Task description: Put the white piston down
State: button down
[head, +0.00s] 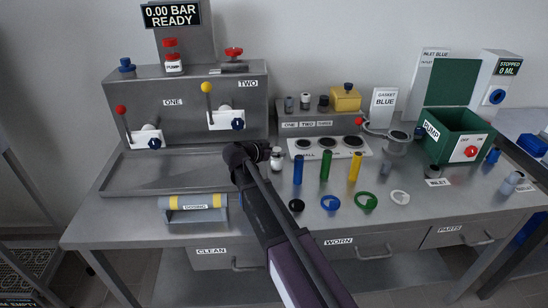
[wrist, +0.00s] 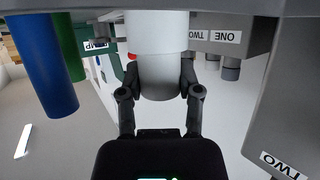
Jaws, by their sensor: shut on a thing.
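The white piston (wrist: 158,35) is between the two fingers of my gripper (wrist: 158,90), which is shut on it. The wrist picture is upside down, and the piston's end runs out of its top edge. In the head view the white piston (head: 277,160) shows at the tip of my gripper (head: 265,153), upright, in front of the labelled rack. I cannot tell whether its foot touches the bench. A blue rod (head: 298,170), a green rod (head: 325,166) and a yellow rod (head: 355,168) stand to its right.
The press block (head: 180,85) with valve levers and a shallow tray (head: 150,180) are at the left. The holed white plate (head: 330,155) is behind the rods. A green pump box (head: 458,125) stands right.

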jog(key=shift+f, duration=0.25)
jog(key=shift+c, duration=1.4)
grip_release()
jog(key=shift+r, duration=0.15)
jog(key=shift+s+a+r+p, duration=0.25)
jog(key=shift+s+a+p, duration=0.05)
jog(key=shift+a, duration=0.1)
jog(key=p+v, duration=0.4)
jog(key=v, duration=0.7)
jog(key=shift+d, duration=0.1)
